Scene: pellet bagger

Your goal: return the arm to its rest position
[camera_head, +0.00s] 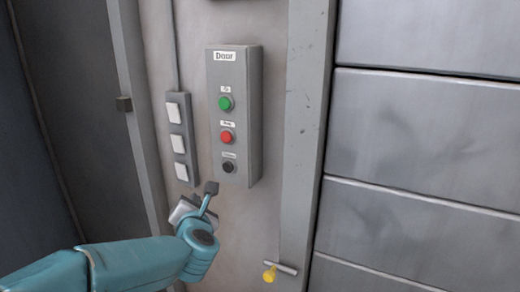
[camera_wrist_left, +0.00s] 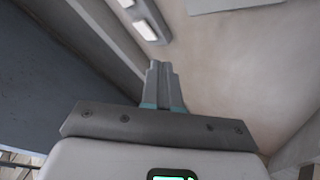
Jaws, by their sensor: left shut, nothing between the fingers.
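My left arm (camera_head: 130,264) comes in from the lower left in the head view, teal in colour. Its gripper (camera_head: 211,188) is just below the grey door control box (camera_head: 256,120), near its lower left corner. Whether the tip touches the box I cannot tell. In the left wrist view the two fingers (camera_wrist_left: 162,68) are together, with nothing between them. The box carries a green button (camera_head: 226,103), a red button (camera_head: 227,137) and a black button (camera_head: 229,167). My right gripper is not in view.
A strip of white switches (camera_head: 178,140) is mounted left of the box. A grey post (camera_head: 304,110) and a panelled door (camera_head: 430,140) stand to the right. A yellow knob on a small bar (camera_head: 270,273) sits low on the wall. A dark recess (camera_head: 85,100) is at left.

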